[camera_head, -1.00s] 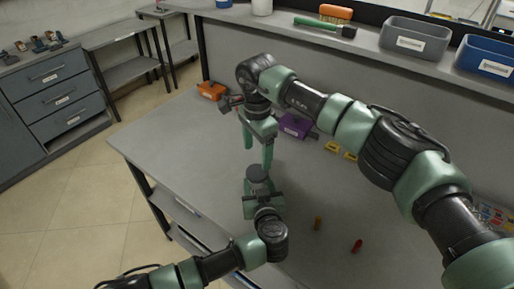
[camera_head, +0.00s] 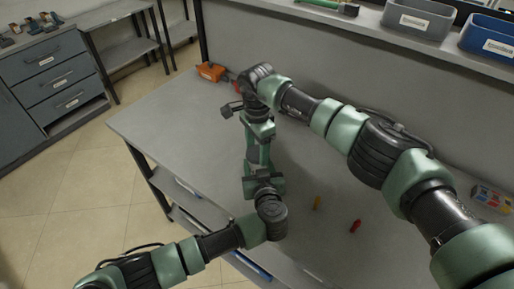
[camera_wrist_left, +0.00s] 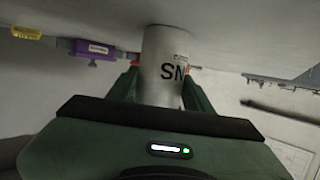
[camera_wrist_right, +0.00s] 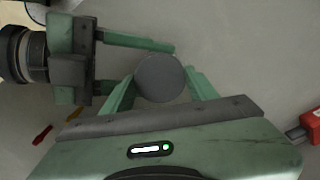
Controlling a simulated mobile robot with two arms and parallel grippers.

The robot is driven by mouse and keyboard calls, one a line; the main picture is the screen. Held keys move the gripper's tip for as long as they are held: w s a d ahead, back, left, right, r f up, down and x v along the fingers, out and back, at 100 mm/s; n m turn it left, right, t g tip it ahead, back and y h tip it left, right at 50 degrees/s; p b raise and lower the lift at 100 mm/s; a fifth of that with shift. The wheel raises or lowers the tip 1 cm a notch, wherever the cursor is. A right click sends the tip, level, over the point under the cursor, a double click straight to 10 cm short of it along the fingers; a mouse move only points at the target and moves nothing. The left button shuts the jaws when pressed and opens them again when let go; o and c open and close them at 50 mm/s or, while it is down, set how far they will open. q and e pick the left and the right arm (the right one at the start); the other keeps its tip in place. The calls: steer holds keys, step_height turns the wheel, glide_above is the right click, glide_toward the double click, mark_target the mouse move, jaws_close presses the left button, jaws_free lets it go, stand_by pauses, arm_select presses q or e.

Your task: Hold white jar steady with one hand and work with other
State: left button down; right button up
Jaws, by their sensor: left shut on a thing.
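The white jar (camera_wrist_left: 163,72) has dark lettering "SN" and sits between the fingers of my left gripper (camera_wrist_left: 160,88), which is shut on its body. Its round dark grey lid (camera_wrist_right: 160,78) shows from above in the right wrist view. My right gripper (camera_wrist_right: 160,88) points down over the jar, with one finger on each side of the lid. A small gap shows at the right finger; contact at the left finger is unclear. In the head view, my right gripper (camera_head: 258,150) stands directly above my left gripper (camera_head: 262,176), and the jar is mostly hidden there.
An orange item (camera_head: 212,72) lies at the table's far left corner. A small yellow piece (camera_head: 317,203) and a red piece (camera_head: 355,226) lie right of the grippers. A purple item (camera_wrist_left: 95,49) lies behind. Bins (camera_head: 418,20) stand on the shelf. The table's left part is clear.

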steer(key=c, duration=0.6)
steer(key=m, duration=0.3)
steer(key=shift+m, duration=0.4)
steer(key=m, duration=0.4)
steer(key=shift+m, duration=0.3)
steer(key=m, duration=0.4)
steer(key=shift+m, duration=0.3)
steer(key=m, duration=0.5)
steer(key=shift+m, duration=0.4)
steer(key=o, duration=1.6)
step_height(320, 180, up, 12)
